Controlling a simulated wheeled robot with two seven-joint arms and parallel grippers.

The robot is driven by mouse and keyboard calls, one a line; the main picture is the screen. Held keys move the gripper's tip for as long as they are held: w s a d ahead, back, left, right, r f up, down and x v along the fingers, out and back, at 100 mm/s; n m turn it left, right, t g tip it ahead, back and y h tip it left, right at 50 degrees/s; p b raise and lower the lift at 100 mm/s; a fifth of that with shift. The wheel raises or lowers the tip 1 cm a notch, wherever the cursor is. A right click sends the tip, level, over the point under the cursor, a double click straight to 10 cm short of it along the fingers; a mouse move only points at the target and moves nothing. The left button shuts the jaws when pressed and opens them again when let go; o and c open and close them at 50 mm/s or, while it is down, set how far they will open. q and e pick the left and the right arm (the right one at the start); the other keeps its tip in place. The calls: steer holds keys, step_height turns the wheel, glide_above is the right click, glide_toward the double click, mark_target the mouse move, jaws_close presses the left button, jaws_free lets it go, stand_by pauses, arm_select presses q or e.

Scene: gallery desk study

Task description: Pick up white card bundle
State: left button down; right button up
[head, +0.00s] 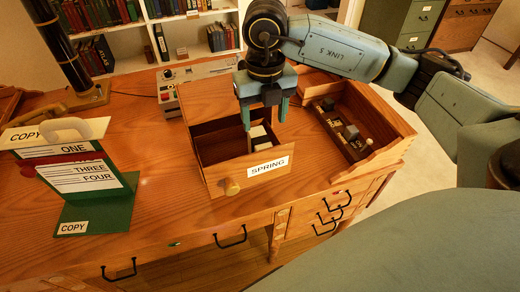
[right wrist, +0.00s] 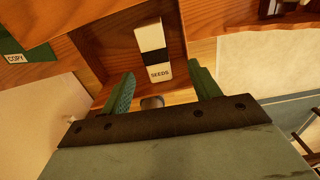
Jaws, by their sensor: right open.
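The white card bundle (head: 259,134) lies inside the wooden drawer box (head: 222,178) labelled SPRING on the desk. My right gripper (head: 265,113) is open and points down over the drawer box, above the bundle. In the right wrist view its green fingers (right wrist: 161,78) stand apart with nothing held between them. The left gripper is not in view.
A green stand with cards marked COPY (head: 98,214) stands at the left. A control box with knobs (head: 178,84) is behind the drawer box. A wooden tray (head: 381,158) with small dark items sits at the right. Bare desk lies between stand and drawer box.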

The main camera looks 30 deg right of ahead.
mark_target(261, 140)
step_height(261, 140, down, 4)
steer(key=shift+f, duration=0.25)
steer(key=f, duration=0.5)
steer(key=shift+w+a+f, duration=0.1)
steer(key=shift+a, duration=0.25)
steer(key=c, duration=1.1)
